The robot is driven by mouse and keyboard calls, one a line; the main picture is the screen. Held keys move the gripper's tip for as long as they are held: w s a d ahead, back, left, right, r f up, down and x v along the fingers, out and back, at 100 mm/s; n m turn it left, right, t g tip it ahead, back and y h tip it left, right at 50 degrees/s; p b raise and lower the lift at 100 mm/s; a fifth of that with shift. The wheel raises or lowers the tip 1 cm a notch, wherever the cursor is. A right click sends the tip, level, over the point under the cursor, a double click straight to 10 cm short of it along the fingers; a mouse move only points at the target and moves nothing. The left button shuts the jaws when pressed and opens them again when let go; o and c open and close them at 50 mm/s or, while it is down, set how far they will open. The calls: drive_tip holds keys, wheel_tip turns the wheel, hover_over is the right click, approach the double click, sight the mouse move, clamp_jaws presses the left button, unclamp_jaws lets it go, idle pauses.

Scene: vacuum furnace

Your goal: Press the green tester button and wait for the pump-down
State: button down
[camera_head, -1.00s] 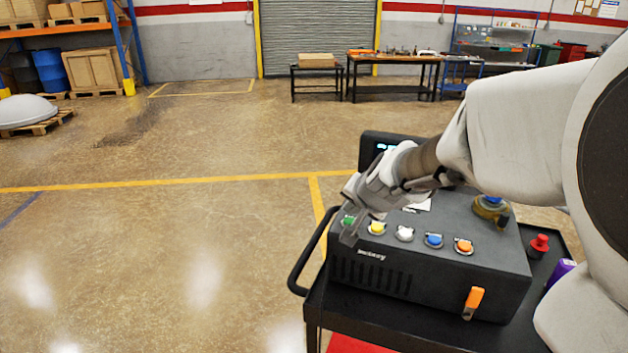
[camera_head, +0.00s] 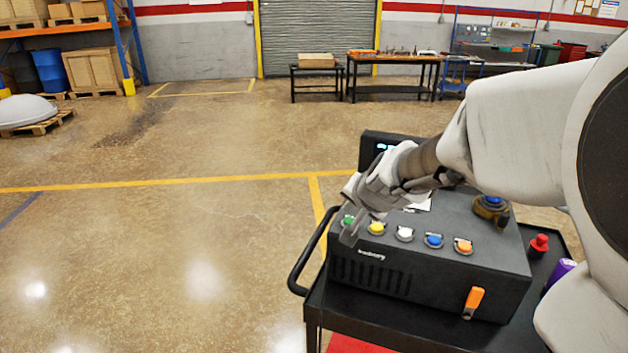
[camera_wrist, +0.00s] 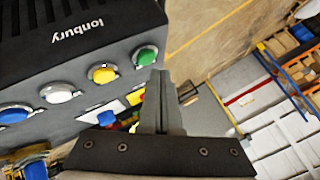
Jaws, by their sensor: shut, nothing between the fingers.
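The tester is a dark box on a black cart, with a row of coloured buttons. In the wrist view the green button (camera_wrist: 146,56) shows clearly, right beside the tips of my gripper (camera_wrist: 159,74). The fingers are closed together with nothing between them. I cannot tell whether the fingertips touch the button. A display (camera_head: 379,147) stands behind the box, mostly hidden by my arm, and its reading is not legible.
Yellow (camera_head: 377,228), white (camera_head: 404,234), blue (camera_head: 433,241) and orange (camera_head: 463,247) buttons sit close along the row. An orange lever (camera_head: 473,300) is on the front. A red knob-like object (camera_head: 539,243) stands at the right. Open floor lies left of the cart.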

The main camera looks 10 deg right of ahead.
drive_tip(key=shift+f, duration=0.1)
drive_tip(key=shift+f+b, duration=0.35)
drive_tip(key=shift+b, duration=0.15)
drive_tip(key=shift+f+b, duration=0.4)
idle(0.7)
drive_tip(key=shift+r+p, duration=0.7)
drive_tip(key=shift+r, duration=0.1)
wheel_tip(320, 180, up, 5)
drive_tip(key=p, duration=0.4)
drive_tip(key=shift+p, duration=0.35)
